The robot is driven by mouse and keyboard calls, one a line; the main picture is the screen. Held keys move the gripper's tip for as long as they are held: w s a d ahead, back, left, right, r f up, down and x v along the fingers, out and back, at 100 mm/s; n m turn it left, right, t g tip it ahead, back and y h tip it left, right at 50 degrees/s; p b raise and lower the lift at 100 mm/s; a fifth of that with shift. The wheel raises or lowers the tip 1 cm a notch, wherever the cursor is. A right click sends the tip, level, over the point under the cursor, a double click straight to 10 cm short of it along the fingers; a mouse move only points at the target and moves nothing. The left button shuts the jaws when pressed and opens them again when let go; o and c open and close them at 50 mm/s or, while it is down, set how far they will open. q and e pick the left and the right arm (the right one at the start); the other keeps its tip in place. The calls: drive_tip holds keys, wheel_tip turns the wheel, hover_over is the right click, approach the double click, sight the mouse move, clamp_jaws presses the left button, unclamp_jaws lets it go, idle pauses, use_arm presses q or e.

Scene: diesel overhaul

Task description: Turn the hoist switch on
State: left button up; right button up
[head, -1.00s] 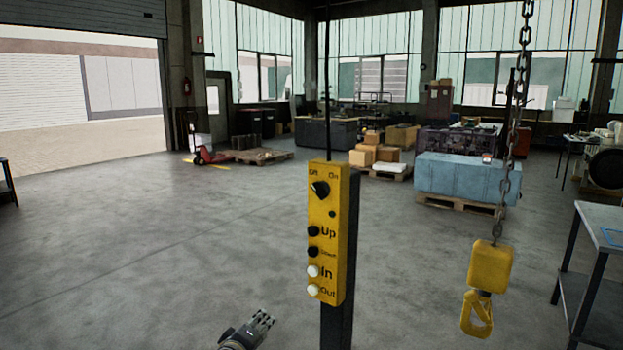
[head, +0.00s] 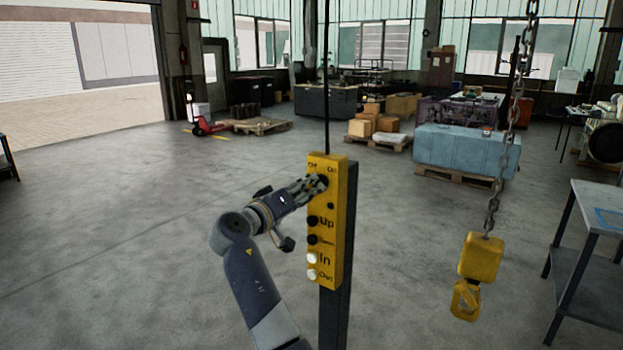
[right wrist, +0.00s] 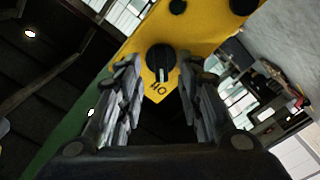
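The yellow hoist control box (head: 318,255) hangs upright on its cable in the middle of the head view. Its black rotary switch is near the top, under the Off and On labels, and is mostly hidden there by my right gripper (head: 313,186). In the right wrist view the switch (right wrist: 161,57) shows between the two fingers of my right gripper (right wrist: 157,72). Its white mark points at the Off label. The fingers are apart on either side of the switch, and I see gaps beside it. My left gripper is not in view.
Below the switch are the Up and Down buttons (head: 312,221) and the white In and Out buttons (head: 311,258). A yellow hoist hook block (head: 481,257) hangs on a chain to the right. A grey table (head: 600,215) stands at the right edge.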

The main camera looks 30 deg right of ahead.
drive_tip(key=x, duration=0.2)
drive_tip(key=shift+w+d+p, duration=0.15)
drive_tip(key=shift+d+p, duration=0.05)
drive_tip(key=shift+p, duration=0.15)
clamp_jaws()
